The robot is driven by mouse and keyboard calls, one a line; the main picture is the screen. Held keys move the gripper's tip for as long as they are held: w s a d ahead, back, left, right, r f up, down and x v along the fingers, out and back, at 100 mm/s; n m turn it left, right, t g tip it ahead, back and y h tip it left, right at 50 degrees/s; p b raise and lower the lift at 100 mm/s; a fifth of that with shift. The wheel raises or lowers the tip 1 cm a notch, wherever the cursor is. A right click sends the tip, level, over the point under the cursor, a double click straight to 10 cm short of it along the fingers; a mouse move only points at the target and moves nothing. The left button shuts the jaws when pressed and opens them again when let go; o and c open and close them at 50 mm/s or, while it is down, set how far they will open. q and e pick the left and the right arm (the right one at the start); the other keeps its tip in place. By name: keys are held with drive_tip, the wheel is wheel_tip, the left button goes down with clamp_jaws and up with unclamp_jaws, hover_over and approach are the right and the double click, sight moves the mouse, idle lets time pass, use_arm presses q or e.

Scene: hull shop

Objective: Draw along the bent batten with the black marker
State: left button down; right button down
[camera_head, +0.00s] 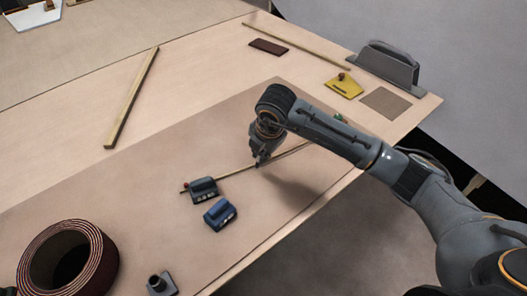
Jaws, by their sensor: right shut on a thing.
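The thin wooden batten (237,171) lies on a brown sheet on the table, running from lower left to upper right. My arm hides part of it. My right gripper (262,161) points down at the batten's middle. It is shut on a small dark thing, likely the black marker, mostly hidden by the fingers. I cannot tell whether its tip touches the sheet. A dark grey weight (203,190) stands at the batten's left end, near a small red knob (186,185). A blue weight (220,214) stands just below it.
A big brown coil (68,262) and a small dark stand (160,284) are at lower left. Loose wooden strips (132,97) lie farther back. A yellow block (343,86), a dark brown block (269,47) and a grey tool (384,66) are at upper right. The table's edge runs below right.

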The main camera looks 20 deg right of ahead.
drive_tip(key=shift+a, duration=0.2)
drive_tip(key=shift+s+a, duration=0.1)
drive_tip(key=shift+a, duration=0.4)
drive_tip(key=shift+a, duration=0.1)
drive_tip(key=shift+s+a, duration=0.15)
drive_tip(key=shift+a, duration=0.35)
drive_tip(key=shift+a, duration=0.15)
drive_tip(key=shift+s+a, duration=0.1)
drive_tip(key=shift+a, duration=0.45)
drive_tip(key=shift+s+a+b, duration=0.1)
drive_tip(key=shift+a+b, duration=0.2)
drive_tip(key=shift+a, duration=0.35)
